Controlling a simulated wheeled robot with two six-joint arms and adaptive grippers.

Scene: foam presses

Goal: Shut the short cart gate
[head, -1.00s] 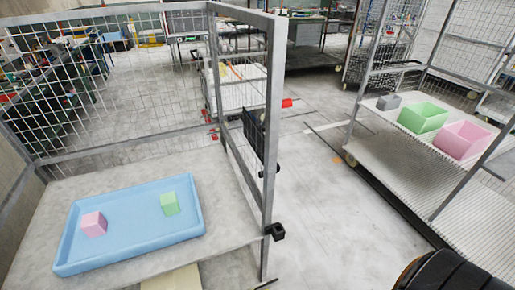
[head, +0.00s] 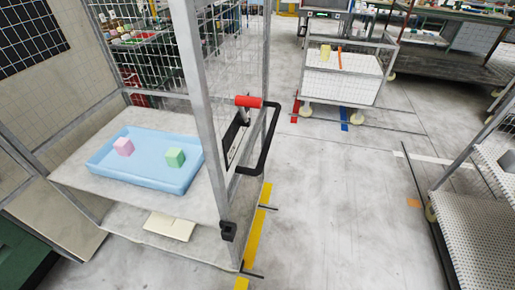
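A tall grey mesh cage cart (head: 193,75) stands at the left. A black loop handle (head: 270,140) with a red grip (head: 248,101) sticks out at its right side, beside a dark plate on the mesh. A black latch-like block (head: 228,231) sits low on the front corner post. I cannot tell which panel is the short gate, or how far it stands open. A blue tray (head: 150,180) lies on the cart's deck with a pink cube (head: 123,147) and a green cube (head: 175,158) in it. Neither of my grippers is in view.
A small white cart (head: 340,83) stands at the back middle. A shelf cart (head: 482,240) is at the right edge. The grey floor (head: 340,200) between them is open, with yellow tape (head: 255,230) beside the cage cart. A workbench (head: 440,45) stands behind.

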